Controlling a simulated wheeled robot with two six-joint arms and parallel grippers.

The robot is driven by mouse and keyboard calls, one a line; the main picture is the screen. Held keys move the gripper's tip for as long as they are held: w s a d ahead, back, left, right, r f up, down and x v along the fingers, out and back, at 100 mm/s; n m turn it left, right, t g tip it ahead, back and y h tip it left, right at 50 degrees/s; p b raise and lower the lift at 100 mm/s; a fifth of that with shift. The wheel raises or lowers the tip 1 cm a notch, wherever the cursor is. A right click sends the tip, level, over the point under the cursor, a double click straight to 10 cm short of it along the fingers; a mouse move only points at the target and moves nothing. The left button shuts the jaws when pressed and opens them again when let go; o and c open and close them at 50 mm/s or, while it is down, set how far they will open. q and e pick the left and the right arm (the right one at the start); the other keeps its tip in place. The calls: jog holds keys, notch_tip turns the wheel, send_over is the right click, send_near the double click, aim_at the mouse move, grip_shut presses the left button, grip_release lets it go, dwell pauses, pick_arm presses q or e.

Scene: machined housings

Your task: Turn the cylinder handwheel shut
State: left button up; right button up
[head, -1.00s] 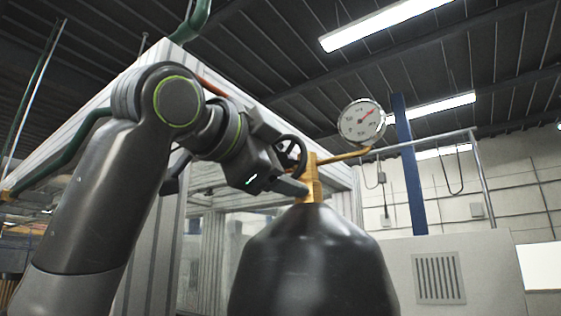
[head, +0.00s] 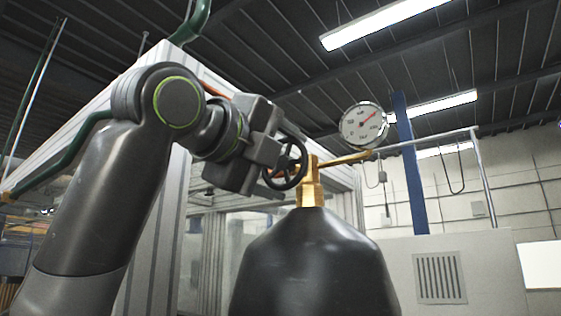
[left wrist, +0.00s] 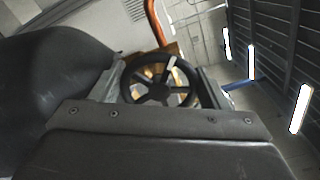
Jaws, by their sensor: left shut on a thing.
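The black spoked handwheel (head: 303,166) sits on the left side of the brass valve (head: 311,190) on top of the dark gas cylinder (head: 312,255). My left gripper (head: 284,156) has reached in from the left and is shut on the handwheel, with its fingers at opposite sides of the rim. In the left wrist view the handwheel (left wrist: 157,88) lies between the two fingers (left wrist: 160,84), with brass behind its spokes. The palm hides the lower part of that view. My right gripper is not in view.
A round pressure gauge (head: 364,125) stands on a brass pipe (head: 345,160) to the right of the valve. A pale framed enclosure (head: 172,200) is behind my arm. A blue post (head: 409,165) and a vented panel (head: 440,278) are farther right.

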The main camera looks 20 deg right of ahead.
pick_arm(q)
jog(key=m, duration=0.5)
jog(key=shift+s+d+r, duration=0.1)
jog(key=shift+m, duration=2.5)
jog(key=shift+s, duration=0.1)
jog(key=o, duration=1)
jog(key=shift+d, duration=0.1)
